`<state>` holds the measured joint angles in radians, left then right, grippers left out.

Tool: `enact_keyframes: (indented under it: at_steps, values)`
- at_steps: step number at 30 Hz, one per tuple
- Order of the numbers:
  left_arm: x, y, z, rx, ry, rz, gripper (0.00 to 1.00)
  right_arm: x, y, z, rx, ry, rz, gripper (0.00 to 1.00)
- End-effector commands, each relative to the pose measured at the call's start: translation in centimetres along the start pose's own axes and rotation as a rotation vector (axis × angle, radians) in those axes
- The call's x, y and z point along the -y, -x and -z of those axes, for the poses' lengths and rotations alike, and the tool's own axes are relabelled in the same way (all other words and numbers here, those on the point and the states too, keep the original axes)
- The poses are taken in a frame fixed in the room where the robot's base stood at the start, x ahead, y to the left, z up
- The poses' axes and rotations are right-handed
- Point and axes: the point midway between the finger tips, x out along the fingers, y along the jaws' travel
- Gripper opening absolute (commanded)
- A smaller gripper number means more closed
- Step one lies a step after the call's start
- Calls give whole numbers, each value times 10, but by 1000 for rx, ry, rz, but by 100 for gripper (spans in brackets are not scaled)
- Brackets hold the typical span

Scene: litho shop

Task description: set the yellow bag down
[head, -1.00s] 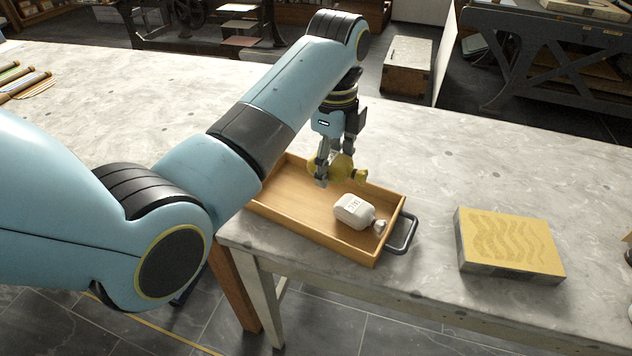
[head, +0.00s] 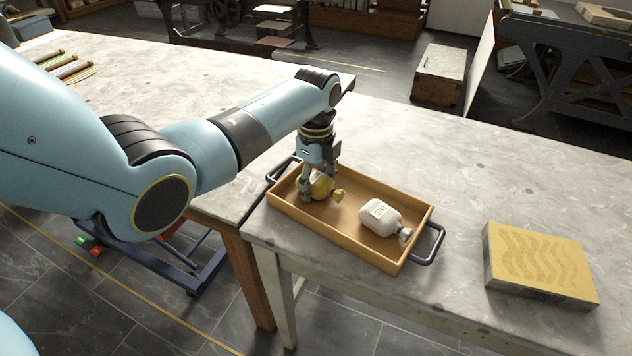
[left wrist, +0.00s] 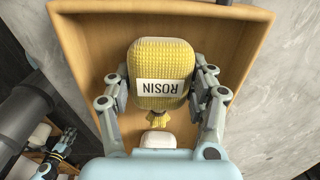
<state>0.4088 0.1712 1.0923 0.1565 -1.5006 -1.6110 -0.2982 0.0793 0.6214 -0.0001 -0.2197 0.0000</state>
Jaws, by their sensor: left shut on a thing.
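The yellow bag (head: 322,188) is a small knobbly sack with a tied neck. Its label reads ROSIN in the left wrist view (left wrist: 160,62). My left gripper (head: 317,189) points down and is shut on the bag, one finger on each side. The bag is low inside the left part of the wooden tray (head: 330,235); I cannot tell whether it touches the tray floor. A white bag (head: 380,217) with a label lies in the tray's right part. What looks like my right gripper (left wrist: 68,138) shows small at the lower left of the left wrist view; its fingers are unclear.
The tray has low walls and dark handles at both ends, and stands near the grey table's front edge. A yellow-topped block (head: 540,262) with a wavy pattern stands to the right. The tabletop (head: 460,150) behind the tray is clear.

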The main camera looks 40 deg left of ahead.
Motion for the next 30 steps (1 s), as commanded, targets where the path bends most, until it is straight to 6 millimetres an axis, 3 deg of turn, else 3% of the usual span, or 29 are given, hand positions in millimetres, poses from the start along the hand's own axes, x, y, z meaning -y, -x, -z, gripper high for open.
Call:
enact_keyframes:
  at_steps: [7,8,12,23,30]
  values:
    - [0,-3,0,0,0,0,10,0,-1,-4,6,0,0,33]
    - [0,-3,0,0,0,0,60,0,-1,-4,6,0,0,33]
    - [0,-2,0,0,0,-1,78,0,-1,-4,6,0,0,33]
    - [0,3,0,0,0,0,80,0,1,-3,5,0,0,33]
    - [1,48,0,1,1,4,80,-1,8,-2,3,0,0,33]
